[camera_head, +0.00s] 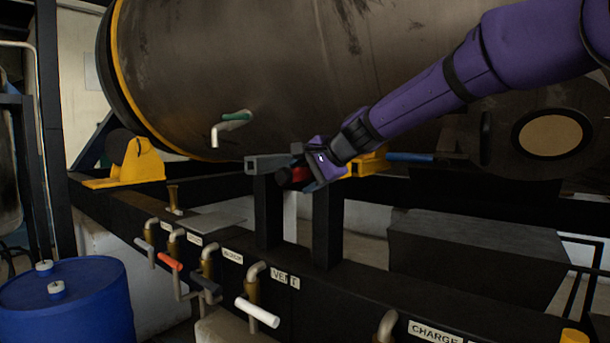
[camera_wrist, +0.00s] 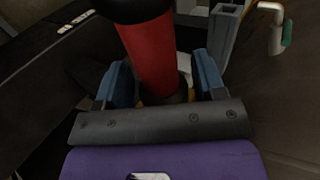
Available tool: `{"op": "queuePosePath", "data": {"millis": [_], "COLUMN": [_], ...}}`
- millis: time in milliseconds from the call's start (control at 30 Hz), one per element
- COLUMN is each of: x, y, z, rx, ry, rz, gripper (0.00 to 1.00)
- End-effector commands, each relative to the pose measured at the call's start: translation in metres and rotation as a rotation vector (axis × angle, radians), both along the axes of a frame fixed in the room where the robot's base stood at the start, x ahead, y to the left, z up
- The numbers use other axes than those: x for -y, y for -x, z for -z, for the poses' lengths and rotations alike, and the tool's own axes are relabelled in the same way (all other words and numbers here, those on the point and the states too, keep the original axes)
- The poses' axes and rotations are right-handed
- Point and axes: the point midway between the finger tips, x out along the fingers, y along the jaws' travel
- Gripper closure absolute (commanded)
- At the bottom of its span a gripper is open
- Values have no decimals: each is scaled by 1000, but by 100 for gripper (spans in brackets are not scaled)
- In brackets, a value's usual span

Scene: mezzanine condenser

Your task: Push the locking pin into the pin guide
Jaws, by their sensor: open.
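A red cylinder with a black end, which looks like the locking pin (camera_wrist: 150,55), stands between the two blue fingers of my gripper (camera_wrist: 163,80) in the wrist view. The fingers are apart, with a gap on either side of the cylinder. In the head view my gripper (camera_head: 318,166) is at the post top, and the black end of the pin (camera_head: 284,177) shows just left of it.
The large dark tank (camera_head: 240,70) is close behind my arm. A green-handled tap (camera_head: 235,117) sticks out at its left. Below, several valves, one with a white handle (camera_head: 257,312), line the black beam. A blue drum (camera_head: 70,305) stands lower left.

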Motion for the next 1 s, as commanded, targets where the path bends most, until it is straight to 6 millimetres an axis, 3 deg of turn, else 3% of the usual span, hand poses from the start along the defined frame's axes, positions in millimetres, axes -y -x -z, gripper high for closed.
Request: {"op": "queuePosePath", "data": {"millis": [500, 800, 867, 1000], "x": [52, 70, 75, 96], "y": [44, 61, 70, 110], "z": [-47, -59, -59, -49], "rx": [5, 8, 15, 44], "ry": [0, 13, 38, 164], "rz": [2, 0, -9, -47], "gripper": [37, 37, 37, 37]}}
